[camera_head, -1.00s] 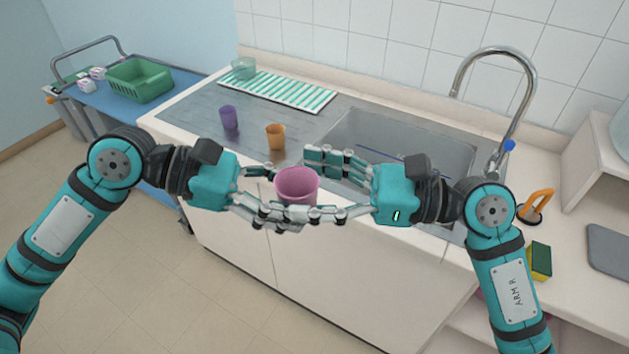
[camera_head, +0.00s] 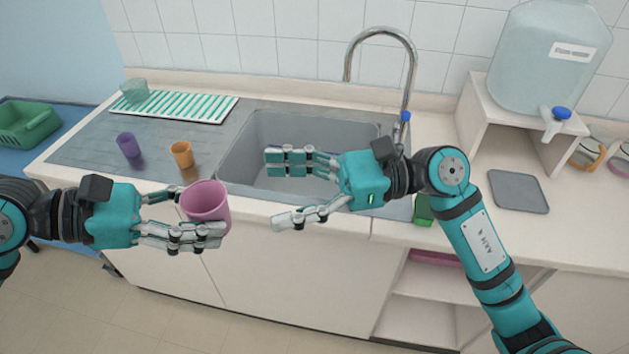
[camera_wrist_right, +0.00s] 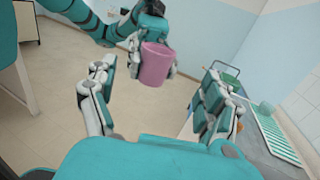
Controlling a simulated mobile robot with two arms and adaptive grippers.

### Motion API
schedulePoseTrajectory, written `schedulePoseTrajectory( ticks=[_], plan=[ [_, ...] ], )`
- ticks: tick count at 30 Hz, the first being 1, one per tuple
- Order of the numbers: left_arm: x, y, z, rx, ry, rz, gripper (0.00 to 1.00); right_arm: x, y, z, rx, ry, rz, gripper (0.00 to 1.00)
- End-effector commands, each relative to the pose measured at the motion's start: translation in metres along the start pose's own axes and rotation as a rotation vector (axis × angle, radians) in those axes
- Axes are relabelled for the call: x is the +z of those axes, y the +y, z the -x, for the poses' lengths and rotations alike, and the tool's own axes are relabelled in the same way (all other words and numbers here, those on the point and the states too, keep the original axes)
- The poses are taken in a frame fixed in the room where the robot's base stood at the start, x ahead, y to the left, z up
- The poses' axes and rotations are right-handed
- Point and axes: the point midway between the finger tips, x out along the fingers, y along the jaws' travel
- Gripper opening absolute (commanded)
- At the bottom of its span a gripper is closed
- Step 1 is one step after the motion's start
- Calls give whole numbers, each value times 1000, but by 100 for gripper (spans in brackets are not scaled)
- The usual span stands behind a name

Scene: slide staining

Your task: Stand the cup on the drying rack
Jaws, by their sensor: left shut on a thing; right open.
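A pink cup (camera_head: 207,202) is held by my left gripper (camera_head: 187,220), which is shut on it in front of the counter edge. The cup is roughly upright, tilted a little, and also shows in the right wrist view (camera_wrist_right: 156,64). My right gripper (camera_head: 290,190) is open and empty, to the right of the cup and apart from it, by the sink's front edge. The drying rack (camera_head: 190,105), white with green slats, lies at the back left of the counter. A clear greenish cup (camera_head: 134,91) stands at its left end.
A purple cup (camera_head: 128,145) and an orange cup (camera_head: 182,154) stand on the metal drainboard in front of the rack. The sink (camera_head: 240,150) with a tall tap (camera_head: 412,70) lies to the right. A green basket (camera_head: 25,122) sits far left. Most of the rack is clear.

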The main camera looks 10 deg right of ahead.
Motion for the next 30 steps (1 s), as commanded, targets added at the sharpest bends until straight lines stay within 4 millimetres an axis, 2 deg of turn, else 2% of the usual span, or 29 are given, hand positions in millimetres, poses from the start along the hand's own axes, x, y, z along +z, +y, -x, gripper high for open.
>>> schedulePoseTrajectory(
  ticks=[3, 9, 19, 23, 30],
  plan=[
    [0, 0, 0, 0, 0, 0, 18, -1, 0, 19, -2, 1, -2, 84],
    [0, 0, 0, 0, 0, 0, 18, 0, 0, 37, 0, 0, -1, 84],
    [-3, 2, -3, -32, -1, -11, 18, 0, 0, 41, 1, -1, 0, 84],
    [-9, 6, -13, -130, -11, -49, 18, 0, 0, 41, 1, -1, 0, 84],
    [-27, 15, -40, -415, -32, -169, 18, 0, 0, 41, 1, -1, 0, 84]
  ],
)
